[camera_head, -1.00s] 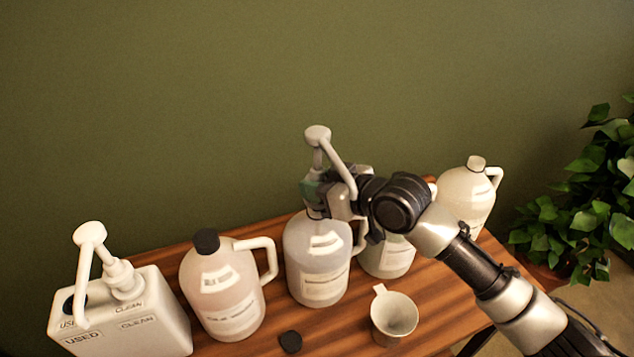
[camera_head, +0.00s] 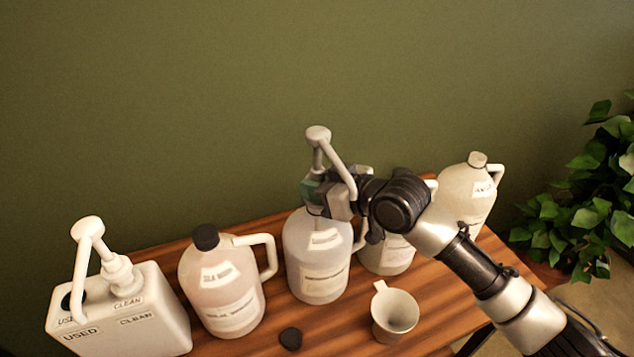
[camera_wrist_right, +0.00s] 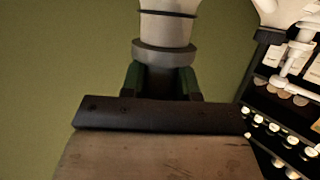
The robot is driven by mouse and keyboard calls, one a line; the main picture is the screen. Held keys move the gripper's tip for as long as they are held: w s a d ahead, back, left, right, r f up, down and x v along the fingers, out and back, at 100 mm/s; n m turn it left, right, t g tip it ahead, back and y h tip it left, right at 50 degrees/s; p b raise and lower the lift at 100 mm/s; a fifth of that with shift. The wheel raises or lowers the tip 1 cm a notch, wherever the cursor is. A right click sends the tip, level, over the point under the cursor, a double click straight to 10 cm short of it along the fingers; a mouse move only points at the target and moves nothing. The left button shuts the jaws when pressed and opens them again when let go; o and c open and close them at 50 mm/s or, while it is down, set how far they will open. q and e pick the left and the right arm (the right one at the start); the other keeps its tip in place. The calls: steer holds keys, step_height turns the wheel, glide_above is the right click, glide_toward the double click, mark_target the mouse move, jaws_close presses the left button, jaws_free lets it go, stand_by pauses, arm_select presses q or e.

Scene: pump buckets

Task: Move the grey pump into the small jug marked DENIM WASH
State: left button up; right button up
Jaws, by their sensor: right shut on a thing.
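The grey pump (camera_head: 318,136) stands upright, its head and bent spout at the top. My right gripper (camera_head: 316,190) is shut on it just below the spout. In the right wrist view, the green-lined fingers (camera_wrist_right: 165,80) close around the pump's collar (camera_wrist_right: 165,54). The gripper is right above the mouth of a bluish jug (camera_head: 318,250); it hides that mouth, so I cannot tell whether the pump's lower end is inside. The jug labels are too blurred to read DENIM WASH on any of them. My left gripper is not in view.
A white USED/CLEAN container (camera_head: 120,320) with a white pump is at left. A pinkish black-capped jug (camera_head: 222,290) is beside it. A greenish jug (camera_head: 388,256) and a pale jug (camera_head: 465,195) stand right. A cup (camera_head: 395,315) and black cap (camera_head: 291,339) are in front.

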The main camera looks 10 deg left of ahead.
steer(key=o, duration=1)
steer(key=b+v, duration=0.2)
steer(key=v, duration=0.9)
